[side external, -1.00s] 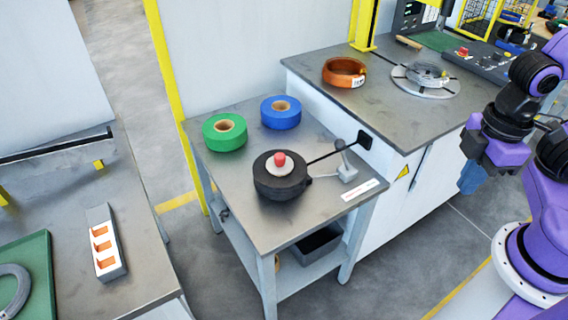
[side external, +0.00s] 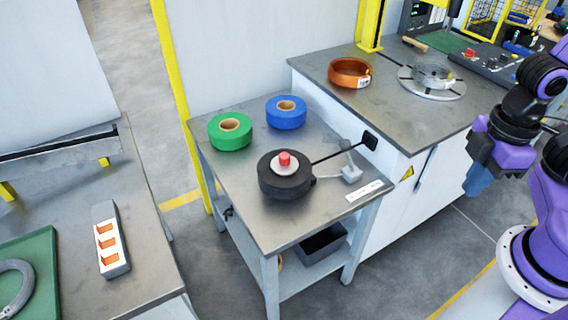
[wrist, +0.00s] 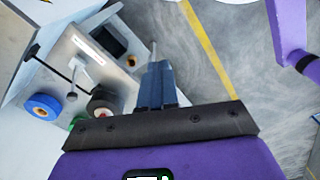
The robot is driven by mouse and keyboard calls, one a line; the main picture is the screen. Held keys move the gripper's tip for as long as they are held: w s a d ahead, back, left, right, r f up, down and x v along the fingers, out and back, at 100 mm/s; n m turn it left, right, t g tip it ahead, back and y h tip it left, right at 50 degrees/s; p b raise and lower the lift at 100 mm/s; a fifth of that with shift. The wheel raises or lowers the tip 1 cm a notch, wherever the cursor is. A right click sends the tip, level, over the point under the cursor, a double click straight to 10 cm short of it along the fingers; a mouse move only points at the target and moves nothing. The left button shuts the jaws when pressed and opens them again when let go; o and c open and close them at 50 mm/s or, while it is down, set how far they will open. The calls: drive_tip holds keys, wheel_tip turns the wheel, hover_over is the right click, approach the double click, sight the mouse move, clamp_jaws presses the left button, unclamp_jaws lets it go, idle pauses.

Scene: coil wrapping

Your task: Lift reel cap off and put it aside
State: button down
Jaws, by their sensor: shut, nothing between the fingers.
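The reel cap (side external: 285,160), a pale disc with a red knob, sits on top of the black reel (side external: 285,183) on the small grey table. In the wrist view the black reel (wrist: 104,103) is small, at the left, partly cut off by my gripper's body. My gripper (side external: 476,188) hangs at the right in the side view, well away from the cap, beside the white cabinet. In the wrist view its fingers (wrist: 157,68) are together with nothing between them.
A green roll (side external: 230,131) and a blue roll (side external: 286,113) stand behind the reel. A thin black arm with a dark end plate (side external: 370,140) stands right of it. The cabinet top holds a copper coil (side external: 346,73) and a round fixture (side external: 432,80). The table's front left is bare.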

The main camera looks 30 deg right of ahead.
drive_tip(key=c, duration=1.4)
unclamp_jaws()
drive_tip(key=shift+c, duration=0.2)
drive_tip(key=o, duration=0.5)
drive_tip(key=shift+w+a, duration=0.25)
drive_tip(key=shift+w, duration=0.05)
drive_tip(key=o, duration=0.9)
drive_tip(key=w+a+m, duration=0.1)
drive_tip(key=w+a+r+m, duration=0.1)
drive_tip(key=w+a, duration=0.1)
drive_tip(key=shift+w+m, duration=0.25)
drive_tip(key=shift+m, duration=0.15)
drive_tip(key=shift+o, duration=0.2)
drive_tip(key=m+h, duration=0.2)
drive_tip(key=m, duration=2.4)
hover_over(284, 155)
drive_tip(key=a, duration=0.2)
wheel_tip(284, 155, down, 5)
drive_tip(key=f, duration=0.5)
drive_tip(key=d+f, duration=0.1)
drive_tip(key=f, duration=0.5)
drive_tip(key=d+f, duration=0.1)
drive_tip(key=f, duration=0.4)
drive_tip(key=shift+f, duration=0.4)
